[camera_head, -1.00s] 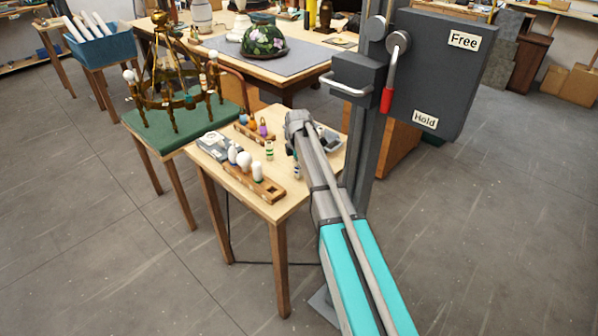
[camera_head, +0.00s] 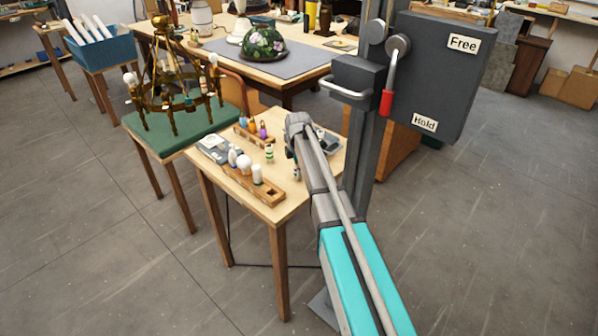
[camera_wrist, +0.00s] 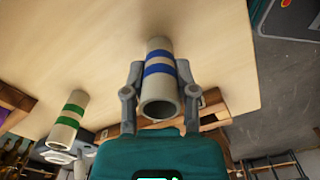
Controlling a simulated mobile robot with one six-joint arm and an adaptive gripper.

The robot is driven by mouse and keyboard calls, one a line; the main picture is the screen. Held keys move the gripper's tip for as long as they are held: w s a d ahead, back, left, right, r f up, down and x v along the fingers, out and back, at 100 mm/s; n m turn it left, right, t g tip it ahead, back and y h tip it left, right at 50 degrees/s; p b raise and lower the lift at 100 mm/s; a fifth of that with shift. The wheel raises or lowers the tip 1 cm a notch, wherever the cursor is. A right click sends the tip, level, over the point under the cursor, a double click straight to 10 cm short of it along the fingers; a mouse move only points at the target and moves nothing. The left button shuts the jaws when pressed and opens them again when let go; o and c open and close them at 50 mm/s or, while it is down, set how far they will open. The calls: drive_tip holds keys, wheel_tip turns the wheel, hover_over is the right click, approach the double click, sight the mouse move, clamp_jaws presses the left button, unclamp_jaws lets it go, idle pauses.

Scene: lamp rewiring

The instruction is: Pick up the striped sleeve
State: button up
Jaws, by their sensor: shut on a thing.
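A pale sleeve with blue stripes (camera_wrist: 160,67) stands between the two fingers of my gripper (camera_wrist: 159,80) in the wrist view. The fingers press on it from both sides, and its open end faces the camera. In the head view my gripper (camera_head: 292,150) is over the right part of the small wooden table, and part of the held sleeve (camera_head: 296,173) shows below it. I cannot tell whether the sleeve touches the tabletop. A second sleeve with green stripes (camera_wrist: 69,117) stands apart to the left; it also shows in the head view (camera_head: 269,153).
The small table (camera_head: 291,205) also bears a wooden rack with white bulbs (camera_head: 268,192), a rack with coloured pieces (camera_head: 256,134) and a grey tray (camera_head: 329,143). A brass chandelier (camera_head: 172,107) stands on the green-topped table at left. A dark post (camera_head: 361,180) rises behind my arm.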

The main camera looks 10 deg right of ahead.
drive_tip(key=shift+r, duration=0.2)
wheel_tip(320, 180, up, 2)
drive_tip(key=p, duration=0.2)
drive_tip(key=shift+r+p, duration=0.1)
drive_tip(key=shift+p, duration=0.2)
drive_tip(key=s+a+r+p, duration=0.7)
drive_tip(key=s+r+p, duration=0.3)
drive_tip(key=s, duration=0.2)
drive_tip(key=shift+r, duration=0.2)
drive_tip(key=shift+a, duration=0.1)
idle(0.3)
drive_tip(key=shift+f, duration=0.4)
drive_tip(key=shift+s, duration=0.1)
